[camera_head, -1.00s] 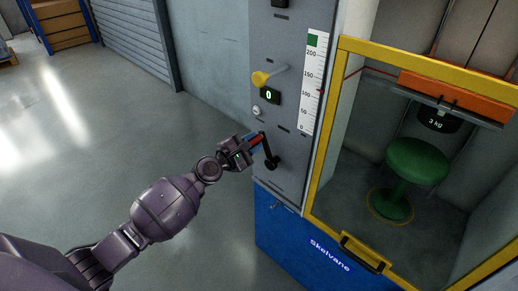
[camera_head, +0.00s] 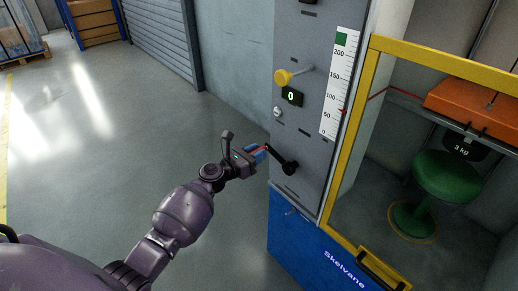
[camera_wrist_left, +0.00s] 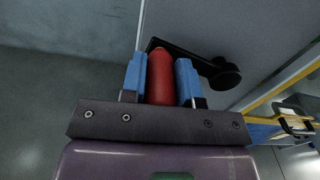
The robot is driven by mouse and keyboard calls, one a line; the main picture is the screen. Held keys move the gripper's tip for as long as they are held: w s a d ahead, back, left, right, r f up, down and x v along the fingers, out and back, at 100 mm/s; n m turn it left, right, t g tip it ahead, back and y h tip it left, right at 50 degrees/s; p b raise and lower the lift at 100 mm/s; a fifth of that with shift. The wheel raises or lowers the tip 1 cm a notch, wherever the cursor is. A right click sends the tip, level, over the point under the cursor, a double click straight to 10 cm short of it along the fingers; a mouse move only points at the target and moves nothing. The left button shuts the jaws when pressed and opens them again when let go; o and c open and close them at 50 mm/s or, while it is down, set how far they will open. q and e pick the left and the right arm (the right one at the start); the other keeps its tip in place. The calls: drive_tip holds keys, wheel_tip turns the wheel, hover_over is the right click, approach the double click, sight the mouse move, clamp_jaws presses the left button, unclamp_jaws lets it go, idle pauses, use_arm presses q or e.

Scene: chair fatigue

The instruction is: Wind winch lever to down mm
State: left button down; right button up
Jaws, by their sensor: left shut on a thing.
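The winch lever is a black crank (camera_head: 279,160) on the grey panel, with its arm pointing up and left from the hub. My left gripper (camera_head: 258,153) is shut on its red handle (camera_wrist_left: 160,78), which sits between the two blue fingers in the left wrist view. A white scale (camera_head: 340,85) marked 0 to 200 has a small red pointer (camera_head: 341,110) at its right edge, roughly between 50 and 100. The display (camera_head: 292,97) reads 0. A black 3 kg weight (camera_head: 462,149) hangs close over the green stool seat (camera_head: 447,176). My right gripper is out of view.
A yellow-framed guard (camera_head: 352,125) encloses the stool, with an orange beam (camera_head: 470,103) above it. The floor left of the machine is clear.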

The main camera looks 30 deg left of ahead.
use_arm(q)
wheel_tip(320, 180, down, 2)
drive_tip(key=n, duration=0.2)
drive_tip(key=shift+a+f+n, duration=0.1)
drive_tip(key=shift+f+n, duration=0.15)
drive_tip(key=shift+n, duration=0.15)
drive_tip(key=s+d+f+n+p, duration=0.3)
drive_tip(key=d+f+n, duration=0.6)
drive_tip(key=n, duration=0.8)
drive_tip(key=shift+s+d+f+n+p, duration=0.25)
drive_tip(key=shift+f+p, duration=0.2)
drive_tip(key=shift+p, duration=0.4)
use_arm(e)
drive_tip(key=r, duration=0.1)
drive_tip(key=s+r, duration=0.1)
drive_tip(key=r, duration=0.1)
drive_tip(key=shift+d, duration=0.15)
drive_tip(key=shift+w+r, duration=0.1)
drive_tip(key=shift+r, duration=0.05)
